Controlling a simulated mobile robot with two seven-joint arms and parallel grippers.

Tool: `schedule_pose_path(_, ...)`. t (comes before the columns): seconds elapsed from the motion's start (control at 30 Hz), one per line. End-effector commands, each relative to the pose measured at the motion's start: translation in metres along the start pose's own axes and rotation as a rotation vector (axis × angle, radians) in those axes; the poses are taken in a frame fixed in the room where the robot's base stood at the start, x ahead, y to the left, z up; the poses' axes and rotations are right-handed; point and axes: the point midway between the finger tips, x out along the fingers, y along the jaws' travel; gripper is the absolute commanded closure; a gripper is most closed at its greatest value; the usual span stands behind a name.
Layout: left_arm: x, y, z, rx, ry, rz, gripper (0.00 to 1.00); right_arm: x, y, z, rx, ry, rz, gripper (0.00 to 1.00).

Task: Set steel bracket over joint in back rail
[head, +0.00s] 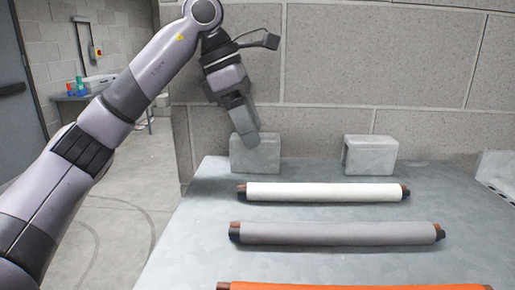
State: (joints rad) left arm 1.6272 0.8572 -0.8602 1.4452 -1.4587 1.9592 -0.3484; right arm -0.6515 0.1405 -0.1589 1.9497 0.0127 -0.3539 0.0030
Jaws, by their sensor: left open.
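A grey, block-like steel piece (256,157) stands at the back left of the metal table, close to the wall. A similar grey bracket-like piece (371,155) with a recessed left side stands to its right. My left gripper (250,138) reaches down from above to the left piece. Its fingers overlap the top of that piece in the picture; I cannot tell whether they touch it. The gripper is open. No back rail or joint can be clearly picked out. My right gripper is not in view.
A white bar (325,191), a grey bar (335,233) and an orange bar (355,286) lie across the metal table (200,225). A slotted grey part (497,172) is at the right edge. A block wall (390,65) stands close behind.

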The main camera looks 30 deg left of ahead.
Motion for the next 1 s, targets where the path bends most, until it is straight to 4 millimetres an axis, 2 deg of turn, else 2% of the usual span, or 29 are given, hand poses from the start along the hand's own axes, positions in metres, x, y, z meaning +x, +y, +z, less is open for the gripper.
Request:
schedule_pose_path(0.1,0.020,-0.001,-0.002,-0.002,0.004,-0.002,0.26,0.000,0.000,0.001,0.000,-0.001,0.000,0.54)
schedule_pose_path(0.23,0.037,-0.001,-0.001,-0.002,0.001,-0.001,0.26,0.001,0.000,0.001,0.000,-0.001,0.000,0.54)
schedule_pose_path(0.37,0.045,-0.001,-0.001,-0.001,0.000,0.000,0.26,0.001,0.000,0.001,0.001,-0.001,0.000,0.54)
schedule_pose_path(0.57,0.045,-0.001,-0.001,-0.001,0.000,0.000,0.26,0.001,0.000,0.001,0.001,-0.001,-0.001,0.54)
schedule_pose_path(0.73,0.045,-0.001,-0.001,-0.001,0.000,0.000,0.81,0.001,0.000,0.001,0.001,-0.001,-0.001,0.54)
schedule_pose_path(0.8,0.044,-0.001,-0.001,-0.001,-0.001,0.001,0.92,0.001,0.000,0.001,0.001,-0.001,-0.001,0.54)
schedule_pose_path(1.0,0.044,-0.001,-0.001,-0.001,-0.001,0.001,0.92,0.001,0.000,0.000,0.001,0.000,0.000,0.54)
